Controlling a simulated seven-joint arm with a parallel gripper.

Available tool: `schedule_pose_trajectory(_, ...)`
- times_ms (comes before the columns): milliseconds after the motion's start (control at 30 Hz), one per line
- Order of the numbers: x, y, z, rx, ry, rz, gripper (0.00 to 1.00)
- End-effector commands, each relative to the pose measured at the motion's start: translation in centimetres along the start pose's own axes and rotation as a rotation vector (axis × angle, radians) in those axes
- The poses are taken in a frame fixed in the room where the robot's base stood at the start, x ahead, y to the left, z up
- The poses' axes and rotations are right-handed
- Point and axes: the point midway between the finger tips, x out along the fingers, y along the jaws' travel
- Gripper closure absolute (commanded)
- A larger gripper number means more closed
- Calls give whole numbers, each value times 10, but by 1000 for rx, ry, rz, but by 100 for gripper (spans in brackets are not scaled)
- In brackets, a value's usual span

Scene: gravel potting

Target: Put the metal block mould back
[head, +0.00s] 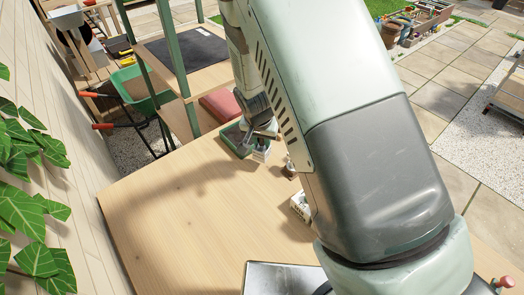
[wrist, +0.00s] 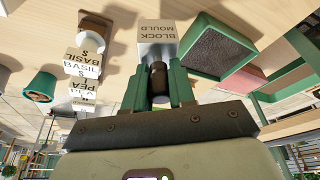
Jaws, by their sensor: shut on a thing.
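My gripper (wrist: 159,78) is shut on the dark round handle of the metal block mould, with one green finger on each side. In the head view my gripper (head: 262,130) is at the far end of the wooden table, partly hidden by my arm. The pale mould (head: 260,153) shows below it, close beside a green tray (head: 232,140). I cannot tell whether the mould touches the table.
The green tray (wrist: 188,62) with a dark meshed inside lies right of the mould in the wrist view. White blocks marked BASIL (wrist: 84,66) and PEA (wrist: 86,88) and a green pot (wrist: 40,86) are to the left. The table's left half (head: 180,215) is clear.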

Motion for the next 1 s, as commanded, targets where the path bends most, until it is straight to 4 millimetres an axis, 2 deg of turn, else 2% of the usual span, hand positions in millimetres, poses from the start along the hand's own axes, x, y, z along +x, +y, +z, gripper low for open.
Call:
schedule_pose_trajectory(167,13,0,4,0,0,1,100)
schedule_pose_trajectory(400,42,0,14,-1,0,0,100)
schedule_pose_trajectory(733,44,0,14,1,1,0,100)
schedule_pose_trajectory(767,45,0,15,1,0,0,74)
schedule_pose_trajectory(900,44,1,14,1,0,0,52)
schedule_pose_trajectory(1000,44,1,14,1,0,1,50)
